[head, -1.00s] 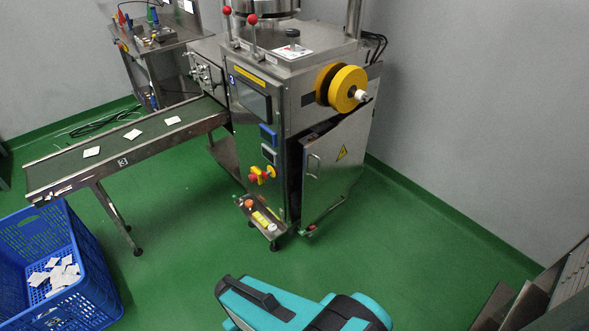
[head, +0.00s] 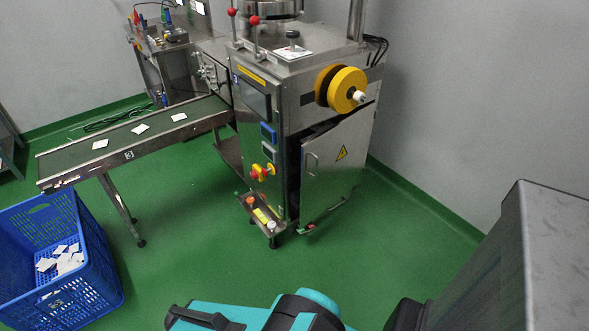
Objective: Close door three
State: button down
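A steel packing machine (head: 262,150) stands in the middle of the head view, with a "3" label on its front and on its conveyor (head: 130,143). Its lower side door (head: 337,168) is grey metal with a handle on the left and a yellow warning triangle. The door stands ajar, with a dark gap along its left and top edges. Part of my teal and black arm (head: 260,312) shows at the bottom edge, apart from the machine. My gripper is not in view.
A blue crate (head: 88,258) with white teabags stands at lower left, under the conveyor's end. A large grey metal body (head: 545,250) fills the lower right. Green floor (head: 390,250) is clear in front of the door. A wall stands behind the machine.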

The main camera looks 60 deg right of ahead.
aim_at(333, 161)
jog(key=z, duration=0.5)
jog(key=i, duration=0.75)
jog(key=z, duration=0.75)
